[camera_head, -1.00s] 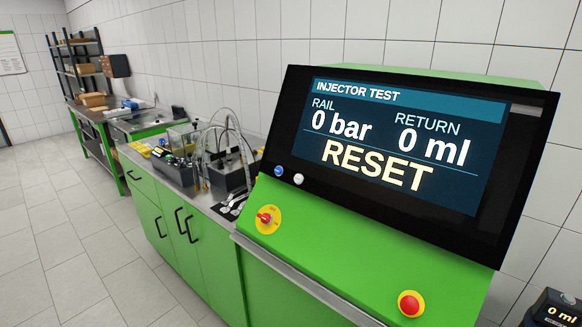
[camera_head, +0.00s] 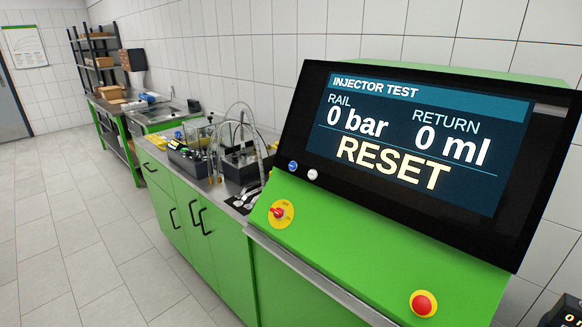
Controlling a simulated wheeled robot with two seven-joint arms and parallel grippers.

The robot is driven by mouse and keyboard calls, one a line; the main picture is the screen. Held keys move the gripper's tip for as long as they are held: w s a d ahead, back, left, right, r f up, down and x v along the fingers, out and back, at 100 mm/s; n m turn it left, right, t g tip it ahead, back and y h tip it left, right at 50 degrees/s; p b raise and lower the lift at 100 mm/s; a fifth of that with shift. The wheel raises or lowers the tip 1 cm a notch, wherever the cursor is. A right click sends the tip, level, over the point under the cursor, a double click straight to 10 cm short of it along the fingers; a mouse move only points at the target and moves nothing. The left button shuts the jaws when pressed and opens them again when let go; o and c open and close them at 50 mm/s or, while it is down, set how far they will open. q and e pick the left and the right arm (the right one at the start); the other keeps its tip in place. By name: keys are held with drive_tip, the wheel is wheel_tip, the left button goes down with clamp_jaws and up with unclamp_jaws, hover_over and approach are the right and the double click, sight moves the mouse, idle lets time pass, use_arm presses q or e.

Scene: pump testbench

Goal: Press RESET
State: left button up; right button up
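The test bench's black screen panel (camera_head: 534,190) stands tilted at the right in the head view. Its display reads INJECTOR TEST, RAIL 0 bar, RETURN 0 ml, with the word RESET (camera_head: 393,165) in large yellowish letters. Left of the display, on the panel's lower left edge, are a blue button (camera_head: 292,166) and a white button (camera_head: 312,175). On the green sloped console are a red rotary switch on a yellow plate (camera_head: 281,213) and a red mushroom button on a yellow ring (camera_head: 423,304). Neither of my grippers is in view.
A green cabinet (camera_head: 190,225) with a worktop holding black units and clear tubes runs off to the left. A shelf rack (camera_head: 95,60) and a second bench stand further back. A dark device (camera_head: 565,310) is cut off at the lower right. The tiled floor (camera_head: 70,240) at left is clear.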

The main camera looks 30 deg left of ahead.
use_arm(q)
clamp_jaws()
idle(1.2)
